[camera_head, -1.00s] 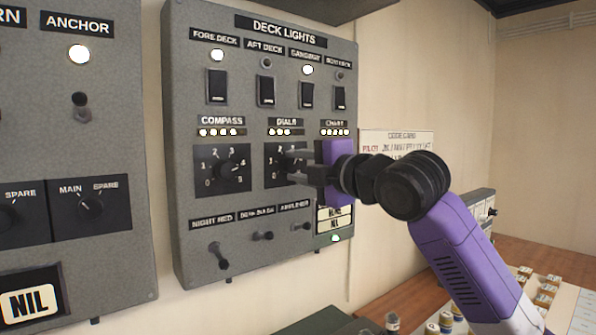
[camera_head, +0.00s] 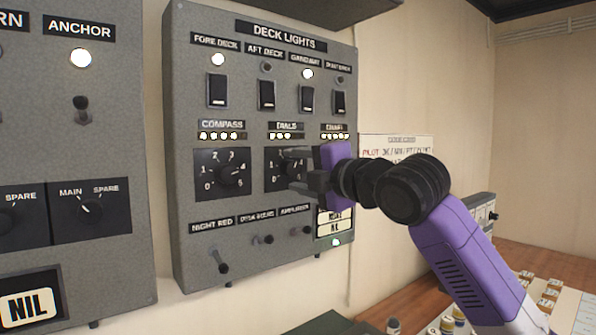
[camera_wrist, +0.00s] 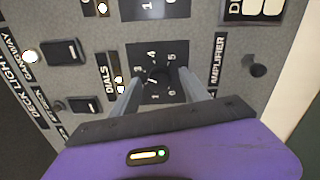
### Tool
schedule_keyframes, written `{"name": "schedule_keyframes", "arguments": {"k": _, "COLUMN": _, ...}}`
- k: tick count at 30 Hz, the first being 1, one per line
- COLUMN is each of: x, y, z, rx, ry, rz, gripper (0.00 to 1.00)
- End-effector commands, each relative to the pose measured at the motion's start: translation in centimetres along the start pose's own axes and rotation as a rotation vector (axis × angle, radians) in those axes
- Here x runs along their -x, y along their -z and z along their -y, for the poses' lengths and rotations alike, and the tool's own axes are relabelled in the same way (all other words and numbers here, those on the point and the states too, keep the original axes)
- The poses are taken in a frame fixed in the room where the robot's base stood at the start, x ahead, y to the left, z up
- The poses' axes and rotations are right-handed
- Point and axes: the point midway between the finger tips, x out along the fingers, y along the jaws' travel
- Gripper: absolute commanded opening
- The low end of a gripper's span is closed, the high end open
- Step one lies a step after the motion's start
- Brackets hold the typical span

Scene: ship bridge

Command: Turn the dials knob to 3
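The DIALS knob (camera_head: 289,169) is a dark rotary knob on a black plate with numbers around it, in the middle of the grey DECK LIGHTS panel. My gripper (camera_head: 302,187) is in front of it and partly covers the plate. In the wrist view the knob (camera_wrist: 158,76) lies between the tips of my two grey fingers (camera_wrist: 160,88), with gaps on both sides. The fingers are apart and hold nothing. The knob's pointer direction cannot be made out. The row of small lights (camera_head: 281,136) under the DIALS label shows several dots lit.
The COMPASS knob (camera_head: 229,174) is to the left. The CHART label is above the dial area hidden behind my gripper. Toggle switches (camera_head: 267,239) stick out below, rocker switches (camera_head: 267,95) above. A desk with small bottles is at lower right.

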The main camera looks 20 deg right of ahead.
Motion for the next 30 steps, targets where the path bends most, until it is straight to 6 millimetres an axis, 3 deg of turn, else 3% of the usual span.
{"name": "schedule_keyframes", "arguments": {"k": 8, "x": 0.6, "y": -0.1, "z": 0.0, "rx": 0.0, "ry": -0.002, "rz": 0.002, "gripper": 0.53}}
{"name": "schedule_keyframes", "arguments": {"k": 21, "x": 7.0, "y": -0.1, "z": 0.1, "rx": 0.001, "ry": -0.002, "rz": 0.002, "gripper": 0.53}}
{"name": "schedule_keyframes", "arguments": {"k": 30, "x": 7.8, "y": 0.0, "z": 0.0, "rx": 0.0, "ry": 0.0, "rz": 0.0, "gripper": 0.53}}
